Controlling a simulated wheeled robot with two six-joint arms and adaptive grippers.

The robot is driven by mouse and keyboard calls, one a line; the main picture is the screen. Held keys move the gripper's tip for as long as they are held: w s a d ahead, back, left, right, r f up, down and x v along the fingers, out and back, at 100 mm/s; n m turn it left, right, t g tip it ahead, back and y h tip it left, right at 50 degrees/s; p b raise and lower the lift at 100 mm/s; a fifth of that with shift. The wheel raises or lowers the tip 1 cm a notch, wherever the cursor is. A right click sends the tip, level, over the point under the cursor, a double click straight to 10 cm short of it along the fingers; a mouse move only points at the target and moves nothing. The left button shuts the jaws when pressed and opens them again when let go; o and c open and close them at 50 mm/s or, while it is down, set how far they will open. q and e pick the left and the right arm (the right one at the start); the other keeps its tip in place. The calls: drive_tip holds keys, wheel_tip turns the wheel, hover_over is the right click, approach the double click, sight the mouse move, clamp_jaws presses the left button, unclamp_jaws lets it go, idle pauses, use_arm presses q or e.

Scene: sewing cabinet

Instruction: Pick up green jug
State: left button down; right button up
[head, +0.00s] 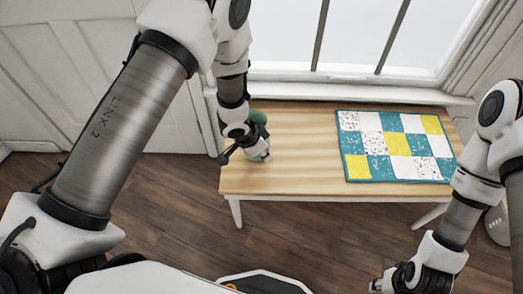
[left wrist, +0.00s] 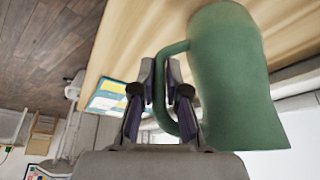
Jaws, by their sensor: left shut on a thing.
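The green jug (head: 258,117) is at the left end of the wooden table, mostly hidden behind my left gripper (head: 258,154) in the head view. In the left wrist view, the jug (left wrist: 235,75) fills the right side, with its looped handle towards the fingers. My left gripper (left wrist: 160,72) is shut on this handle, one finger on each side of it. I cannot tell whether the jug's base touches the tabletop. My right gripper (head: 385,284) is low at the bottom right of the head view, away from the table; its fingers are not clear.
The wooden table (head: 300,160) stands below a window. A teal, yellow and white patchwork mat (head: 397,144) covers its right part. The middle of the tabletop is bare. A white panelled door (head: 95,75) is at the left.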

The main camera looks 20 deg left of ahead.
use_arm(q)
drive_tip(key=s+d+r+p, duration=0.1)
drive_tip(key=s+d+p, duration=0.8)
drive_tip(key=p, duration=1.4)
drive_tip(key=shift+s+d+r, duration=0.2)
drive_tip(key=shift+s+d, duration=0.05)
drive_tip(key=shift+d, duration=0.75)
idle(0.9)
